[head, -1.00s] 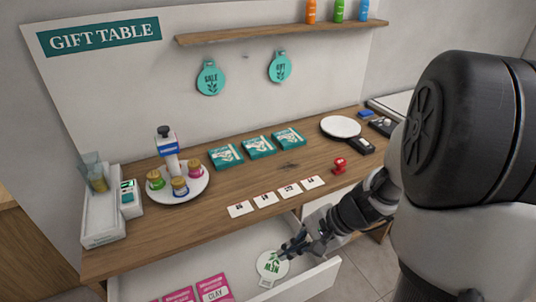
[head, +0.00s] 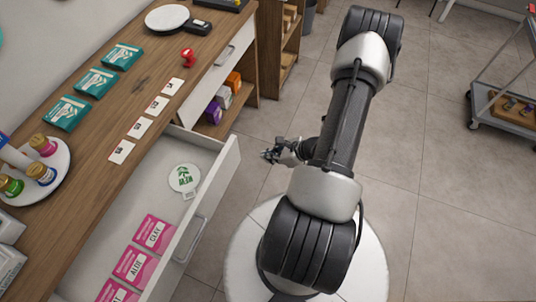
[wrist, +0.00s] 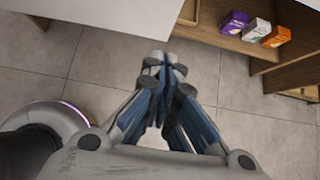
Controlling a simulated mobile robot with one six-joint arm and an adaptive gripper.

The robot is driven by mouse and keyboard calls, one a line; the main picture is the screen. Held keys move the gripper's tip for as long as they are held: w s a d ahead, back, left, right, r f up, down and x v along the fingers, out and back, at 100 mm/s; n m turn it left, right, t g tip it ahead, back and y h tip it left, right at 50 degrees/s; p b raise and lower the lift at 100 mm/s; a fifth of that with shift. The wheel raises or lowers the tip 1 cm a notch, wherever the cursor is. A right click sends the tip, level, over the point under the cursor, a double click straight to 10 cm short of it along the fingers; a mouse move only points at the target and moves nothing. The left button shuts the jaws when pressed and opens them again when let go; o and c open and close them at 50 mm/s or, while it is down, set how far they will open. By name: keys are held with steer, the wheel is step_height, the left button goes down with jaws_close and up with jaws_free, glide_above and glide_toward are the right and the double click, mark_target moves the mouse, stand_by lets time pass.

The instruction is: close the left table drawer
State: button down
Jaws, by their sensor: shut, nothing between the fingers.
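The left table drawer (head: 232,158) is white and stands pulled out of the wooden table, with a bar handle (head: 197,238) on its front. Inside it lie a round white tag with a green leaf print (head: 184,178) and several pink cards (head: 154,232). My gripper (head: 268,155) is outside the drawer, to the right of its front panel, over the floor and apart from it. In the wrist view the fingers (wrist: 165,68) are shut with nothing between them. A white panel at the top left of that view cannot be told for sure as the drawer.
The right drawer (head: 222,65) is shut. Boxes stand on the open shelf below it (head: 214,110). The tabletop (head: 150,85) holds teal packets, white cards, a red stamp and a plate. A cart (head: 505,100) stands far right.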

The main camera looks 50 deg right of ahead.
steer(key=shift+w+a+f+b, duration=0.45)
steer(key=shift+w+f, duration=0.4)
steer(key=shift+w, duration=0.55)
steer(key=shift+w+a+f+b, duration=0.4)
steer(key=shift+w+a+f, duration=0.3)
steer(key=shift+w, duration=0.75)
steer(key=shift+w+a+f+b, duration=0.4)
steer(key=shift+w+f, duration=0.55)
steer(key=shift+w, duration=0.45)
